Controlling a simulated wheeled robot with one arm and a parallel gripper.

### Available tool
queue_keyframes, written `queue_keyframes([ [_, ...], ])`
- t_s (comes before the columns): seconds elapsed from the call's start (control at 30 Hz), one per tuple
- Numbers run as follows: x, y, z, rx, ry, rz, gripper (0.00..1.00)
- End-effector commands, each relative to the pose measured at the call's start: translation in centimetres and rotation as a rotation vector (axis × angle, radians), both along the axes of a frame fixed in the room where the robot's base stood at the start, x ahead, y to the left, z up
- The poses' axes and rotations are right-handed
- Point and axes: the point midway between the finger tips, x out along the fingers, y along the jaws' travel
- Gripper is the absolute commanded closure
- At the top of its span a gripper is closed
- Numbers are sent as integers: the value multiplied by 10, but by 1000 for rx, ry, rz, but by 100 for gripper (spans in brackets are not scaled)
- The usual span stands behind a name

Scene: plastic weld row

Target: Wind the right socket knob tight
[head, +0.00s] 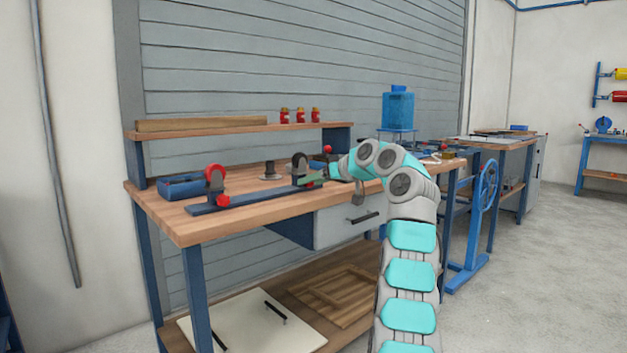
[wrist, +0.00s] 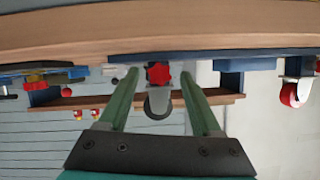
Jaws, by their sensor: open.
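The right socket knob (wrist: 157,74) is red and lobed. In the wrist view, which is upside down, it lies between my fingertips, beside a castor with a dark wheel (wrist: 158,103). My gripper (wrist: 159,76) is open, one green finger on each side of the knob, with gaps showing. In the head view my gripper (head: 310,179) is at the right end of the blue rail (head: 260,196), by the dark-wheeled castor (head: 299,164), and largely hides the knob. The left socket has a red-wheeled castor (head: 214,177) and a red knob (head: 222,200).
The rail lies on a wooden bench (head: 190,228). A blue tray (head: 182,187) is at its left, and a grey round piece (head: 269,171) stands behind the rail. A shelf (head: 240,131) at the back holds small red bottles (head: 300,115) and a wooden board.

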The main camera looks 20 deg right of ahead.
Motion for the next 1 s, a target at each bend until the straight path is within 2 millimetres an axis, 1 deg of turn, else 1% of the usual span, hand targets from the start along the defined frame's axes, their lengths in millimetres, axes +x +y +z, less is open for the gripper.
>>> queue_keyframes([
  [0.1,4,1,-2,0,-1,-2,34],
  [0.3,4,1,-2,1,-1,-2,36],
  [0.87,4,1,-2,1,-1,-2,99],
  [0.9,4,1,-2,1,-1,-2,100],
  [1.0,4,1,-2,1,0,-3,100],
])
